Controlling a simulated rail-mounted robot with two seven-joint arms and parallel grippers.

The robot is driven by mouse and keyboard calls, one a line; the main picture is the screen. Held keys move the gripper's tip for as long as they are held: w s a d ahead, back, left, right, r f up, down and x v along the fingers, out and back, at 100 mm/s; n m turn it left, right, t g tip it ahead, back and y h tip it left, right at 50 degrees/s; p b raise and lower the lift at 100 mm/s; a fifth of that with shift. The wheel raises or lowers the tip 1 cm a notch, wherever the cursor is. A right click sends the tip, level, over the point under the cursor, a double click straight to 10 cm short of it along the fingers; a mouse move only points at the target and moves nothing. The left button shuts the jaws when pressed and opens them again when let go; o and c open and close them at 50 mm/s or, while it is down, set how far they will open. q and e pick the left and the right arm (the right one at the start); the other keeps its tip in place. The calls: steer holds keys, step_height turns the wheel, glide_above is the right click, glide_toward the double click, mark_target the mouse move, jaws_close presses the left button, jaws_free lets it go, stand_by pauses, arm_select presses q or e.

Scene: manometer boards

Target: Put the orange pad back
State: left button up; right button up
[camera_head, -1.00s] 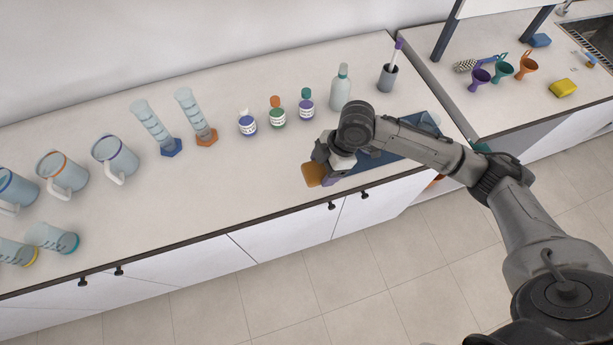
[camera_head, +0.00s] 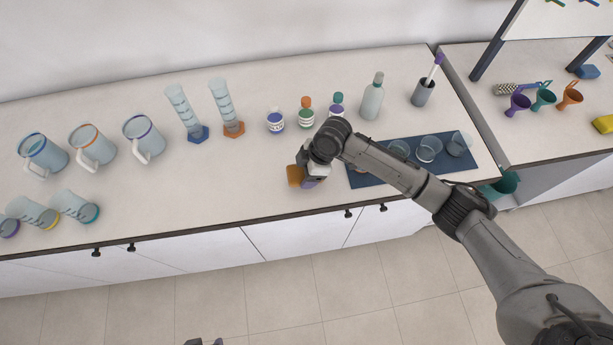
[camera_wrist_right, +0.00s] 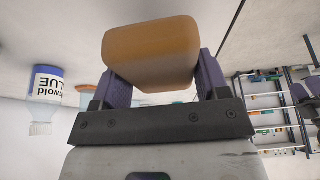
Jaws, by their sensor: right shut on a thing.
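The orange pad (camera_head: 294,175) is a rounded block held over the front part of the counter, left of the blue mat. My right gripper (camera_head: 305,179) is shut on it. In the right wrist view the pad (camera_wrist_right: 150,54) sits between the two purple fingers of the gripper (camera_wrist_right: 155,75). I cannot tell from these views how high it is above the counter. Small grey tips at the bottom edge of the head view may be my left gripper (camera_head: 205,342); its jaws cannot be made out.
The blue mat (camera_head: 362,179) holds several glass dishes. Behind the pad stand small labelled bottles (camera_head: 306,117), a larger bottle (camera_head: 372,97) and measuring cylinders (camera_head: 226,108). Jugs (camera_head: 143,139) stand further left. The counter between pad and cylinders is clear.

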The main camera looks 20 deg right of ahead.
step_height(320, 180, down, 3)
steer(key=shift+s+f, duration=0.1)
steer(key=shift+f, duration=0.25)
steer(key=shift+f, duration=0.1)
steer(key=o, duration=0.8)
steer(key=shift+o, duration=0.2)
steer(key=shift+d+r, duration=0.1)
steer(key=shift+r, duration=0.2)
steer(key=v, duration=1)
steer(key=shift+d+r+p, duration=0.15)
steer(key=shift+r+p, duration=0.05)
steer(key=shift+p, duration=0.15)
steer(key=shift+d+r, duration=0.2)
steer(key=shift+r, duration=0.4)
